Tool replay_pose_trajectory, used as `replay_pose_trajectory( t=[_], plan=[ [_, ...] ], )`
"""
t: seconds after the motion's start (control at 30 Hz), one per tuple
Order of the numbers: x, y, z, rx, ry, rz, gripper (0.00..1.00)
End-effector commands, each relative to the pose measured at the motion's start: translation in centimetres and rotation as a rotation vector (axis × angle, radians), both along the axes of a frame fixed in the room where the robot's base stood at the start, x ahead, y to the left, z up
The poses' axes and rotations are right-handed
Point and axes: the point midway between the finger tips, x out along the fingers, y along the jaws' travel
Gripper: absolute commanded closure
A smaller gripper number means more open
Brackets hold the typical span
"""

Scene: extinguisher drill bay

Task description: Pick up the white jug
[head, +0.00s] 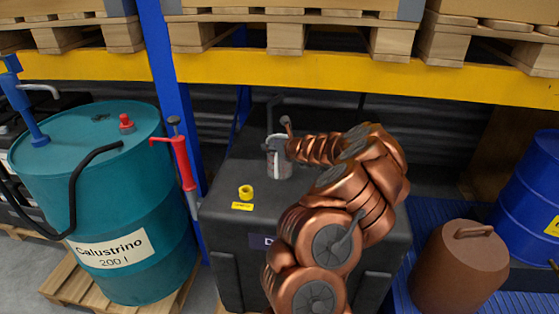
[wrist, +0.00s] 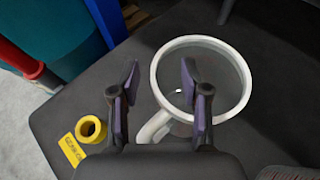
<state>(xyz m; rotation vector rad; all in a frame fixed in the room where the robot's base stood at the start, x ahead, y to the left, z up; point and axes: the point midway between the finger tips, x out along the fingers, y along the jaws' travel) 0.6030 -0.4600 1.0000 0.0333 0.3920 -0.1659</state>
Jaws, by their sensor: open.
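The white jug (head: 279,163) stands upright on top of a black box, partly hidden behind my gripper (head: 284,147) in the head view. In the wrist view I look down into the jug (wrist: 222,80), with its white round rim and dark inside. Its handle (wrist: 155,127) points to the lower left, between the fingers. My gripper (wrist: 160,76) is open. The left finger is outside the jug, and the right finger overlaps its opening. I cannot tell whether that finger is inside or above the rim, and no contact is clear.
The black box (head: 225,215) also bears a yellow ring-shaped piece (head: 246,191) and a yellow label. A yellow shelf beam (head: 300,73) runs above. A brown can (head: 460,265) and blue drum (head: 530,195) are right.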

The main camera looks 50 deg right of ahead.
Motion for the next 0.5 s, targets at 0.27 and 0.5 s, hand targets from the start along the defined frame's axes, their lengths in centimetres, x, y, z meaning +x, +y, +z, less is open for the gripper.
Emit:
replay_pose_trajectory(
  t=[0.27,0.5],
  plan=[
    [2.0,-0.2,-0.8,0.001,0.001,0.001,0.54],
    [2.3,-0.4,-1.0,0.0,0.0,-0.001,0.54]
  ],
)
